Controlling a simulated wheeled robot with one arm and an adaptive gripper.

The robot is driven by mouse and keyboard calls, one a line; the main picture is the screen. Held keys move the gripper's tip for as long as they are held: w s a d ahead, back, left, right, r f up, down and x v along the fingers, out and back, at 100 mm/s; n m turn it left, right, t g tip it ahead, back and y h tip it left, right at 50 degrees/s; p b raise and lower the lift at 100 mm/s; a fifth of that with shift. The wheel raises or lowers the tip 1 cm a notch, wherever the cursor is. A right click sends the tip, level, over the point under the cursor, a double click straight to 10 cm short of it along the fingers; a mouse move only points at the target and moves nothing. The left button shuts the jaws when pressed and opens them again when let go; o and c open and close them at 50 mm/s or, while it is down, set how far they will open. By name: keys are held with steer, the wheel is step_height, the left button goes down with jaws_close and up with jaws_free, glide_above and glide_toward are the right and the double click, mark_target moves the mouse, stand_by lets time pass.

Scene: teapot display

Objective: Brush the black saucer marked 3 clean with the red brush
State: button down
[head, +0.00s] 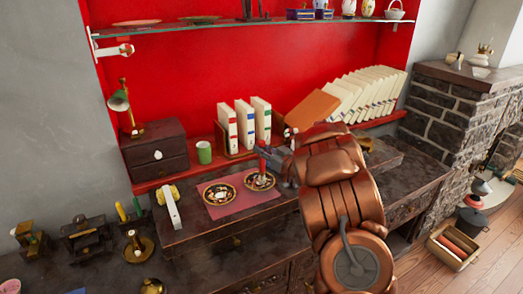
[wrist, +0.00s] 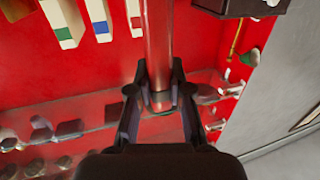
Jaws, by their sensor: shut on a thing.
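Two dark round saucers with pale and orange patches lie on a pink mat (head: 212,209) on the dark cabinet top: a left saucer (head: 220,193) and a right saucer (head: 259,181). Their numbers are too small to read, so I cannot tell which is marked 3. My gripper (head: 268,152) is shut on the red brush (head: 262,163), held roughly upright over the right saucer. I cannot tell whether its lower end touches the saucer. In the wrist view, the brush's reddish shaft (wrist: 158,45) stands between my two black fingers (wrist: 160,100).
A green cup (head: 204,153), a drawer box (head: 156,153) and upright white books (head: 246,122) stand behind the mat. A white object with a yellow end (head: 173,208) lies left of it. Leaning books (head: 365,90) line the right shelf.

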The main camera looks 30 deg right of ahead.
mark_target(262, 142)
steer(key=shift+r+p, duration=1.8)
steer(key=shift+r, duration=1.3)
